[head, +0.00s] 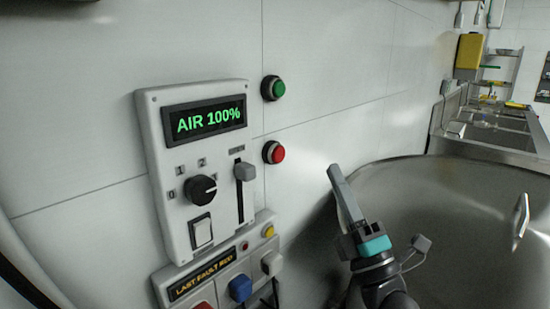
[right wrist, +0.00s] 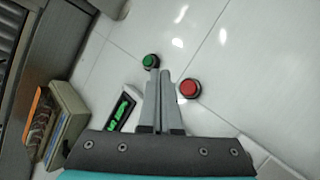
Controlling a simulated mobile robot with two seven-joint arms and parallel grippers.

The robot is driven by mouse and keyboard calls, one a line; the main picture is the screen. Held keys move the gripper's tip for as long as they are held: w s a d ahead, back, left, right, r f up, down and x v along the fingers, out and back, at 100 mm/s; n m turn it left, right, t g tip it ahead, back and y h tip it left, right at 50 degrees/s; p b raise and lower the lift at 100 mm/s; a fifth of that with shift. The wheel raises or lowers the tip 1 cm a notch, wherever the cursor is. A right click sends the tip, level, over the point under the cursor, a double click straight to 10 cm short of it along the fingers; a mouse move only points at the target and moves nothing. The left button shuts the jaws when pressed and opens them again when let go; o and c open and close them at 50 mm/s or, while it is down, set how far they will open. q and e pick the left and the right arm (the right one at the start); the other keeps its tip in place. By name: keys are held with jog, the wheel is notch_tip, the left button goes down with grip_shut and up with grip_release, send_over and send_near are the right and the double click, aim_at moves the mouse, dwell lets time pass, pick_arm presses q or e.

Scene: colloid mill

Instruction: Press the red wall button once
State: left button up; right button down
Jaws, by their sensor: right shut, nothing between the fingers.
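The red wall button (head: 274,153) is round with a dark collar. It sits on the white tiled wall right of the control panel, below a green button (head: 273,88). The red button also shows in the right wrist view (right wrist: 189,88), just right of my fingertips, with the green button (right wrist: 151,61) to their upper left. My right gripper (head: 335,172) is shut and empty, its fingers pointing toward the wall, to the right of and a little below the red button in the head view. I see no contact with the button. My left gripper is not in view.
A control panel (head: 180,254) with an "AIR 100%" display, knob, slider and rocker is left of the buttons. A lower box (head: 199,281) reads "LAST FAULT". A large steel vessel (head: 450,200) fills the right. The wall around the red button is clear.

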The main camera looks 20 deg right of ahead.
aim_at(278, 154)
pick_arm(q)
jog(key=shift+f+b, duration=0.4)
jog(key=shift+b, duration=0.05)
pick_arm(e)
jog(key=w+a, duration=0.3)
jog(key=w, duration=0.5)
jog(key=shift+a, duration=0.25)
jog(key=shift+w, duration=0.1)
jog(key=shift+w, duration=0.1)
dwell(1.5)
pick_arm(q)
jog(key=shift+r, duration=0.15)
pick_arm(e)
jog(key=shift+w+a, duration=0.15)
jog(key=shift+w, duration=0.15)
